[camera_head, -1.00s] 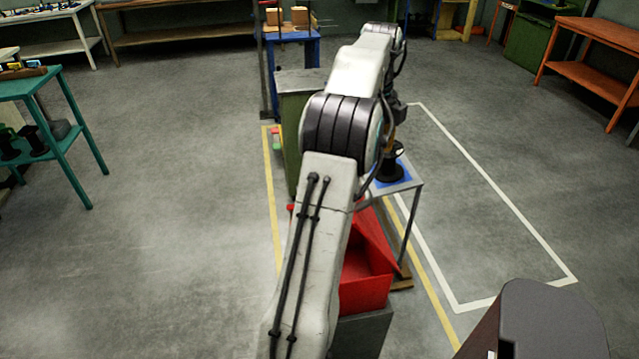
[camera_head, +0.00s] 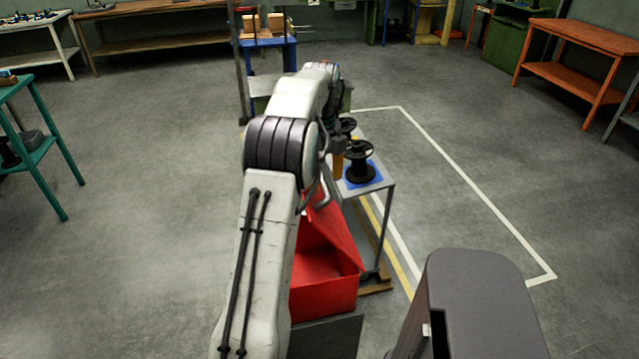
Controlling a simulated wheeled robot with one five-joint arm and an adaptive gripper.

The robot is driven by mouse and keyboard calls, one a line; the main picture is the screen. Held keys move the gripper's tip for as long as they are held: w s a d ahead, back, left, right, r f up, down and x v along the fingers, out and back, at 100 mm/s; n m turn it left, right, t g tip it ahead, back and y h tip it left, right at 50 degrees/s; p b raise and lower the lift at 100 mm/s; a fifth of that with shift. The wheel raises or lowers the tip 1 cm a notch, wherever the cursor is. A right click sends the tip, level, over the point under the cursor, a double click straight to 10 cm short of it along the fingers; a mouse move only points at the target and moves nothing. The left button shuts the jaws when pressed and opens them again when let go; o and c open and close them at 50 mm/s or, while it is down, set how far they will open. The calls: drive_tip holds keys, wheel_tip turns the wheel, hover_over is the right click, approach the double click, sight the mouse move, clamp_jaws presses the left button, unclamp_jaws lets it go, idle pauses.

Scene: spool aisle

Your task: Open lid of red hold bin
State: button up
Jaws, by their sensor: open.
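The red hold bin (camera_head: 325,298) stands low in front of me, just right of my arm. Its top shows open, with part of the red inside in view. My arm hides the bin's left part. My arm reaches forward past the bin, and its far end is beyond it. I cannot make out my gripper; the arm hides it or it blends with the dark things there.
A small metal table (camera_head: 388,205) right behind the bin holds black spools (camera_head: 360,163) on a blue mat. A dark grey box-like thing (camera_head: 485,300) is at bottom right. Teal shelving (camera_head: 50,165) stands left. Open floor lies left and inside the white outline at right.

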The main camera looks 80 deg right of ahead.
drive_tip(key=shift+f, duration=0.75)
clamp_jaws()
